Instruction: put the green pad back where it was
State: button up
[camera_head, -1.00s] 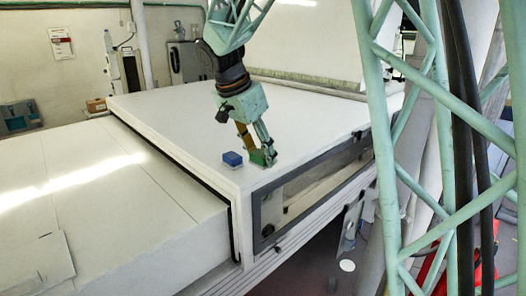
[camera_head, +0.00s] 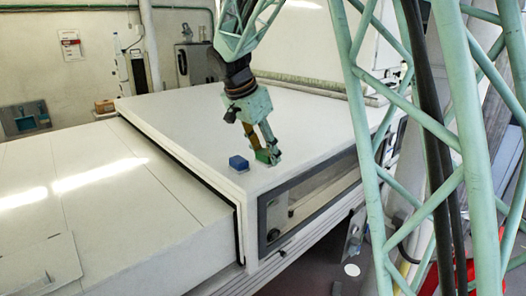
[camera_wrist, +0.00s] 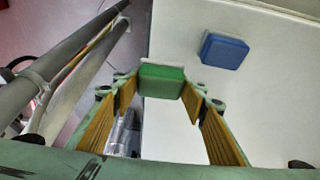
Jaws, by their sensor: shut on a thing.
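The green pad (camera_wrist: 161,82) is held between the fingertips of my gripper (camera_wrist: 160,88) in the wrist view. In the head view the green pad (camera_head: 263,156) shows at the fingertips of my gripper (camera_head: 266,152), by the front edge of the white tunnel top (camera_head: 190,125). I cannot tell whether the pad touches that top. A blue pad (camera_head: 238,163) lies on the white top, left of my gripper; in the wrist view this blue pad (camera_wrist: 224,51) is up and to the right of the green one.
A dark-framed window (camera_head: 305,195) runs along the tunnel's side below the top's edge. A lower white surface (camera_head: 95,200) extends to the left. The white top behind my gripper is clear. In the wrist view, grey pipes (camera_wrist: 70,60) pass at the left.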

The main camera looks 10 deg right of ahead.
jog(key=w, duration=0.3)
jog(key=w+d+p, duration=0.1)
jog(key=w, duration=0.3)
jog(key=w+f+p, duration=0.1)
jog(key=w, duration=0.2)
jog(key=shift+w+d, duration=0.15)
jog(key=shift+d, duration=0.05)
jog(key=shift+w, duration=0.15)
jog(key=shift+w, duration=0.15)
jog(key=shift+w+f, duration=0.15)
jog(key=shift+f, duration=0.05)
jog(key=shift+f+p, duration=0.4)
jog(key=shift+f, duration=1.2)
jog(key=shift+f, duration=0.15)
jog(key=o, duration=0.9)
jog(key=shift+c, duration=0.2)
jog(key=shift+r, duration=0.2)
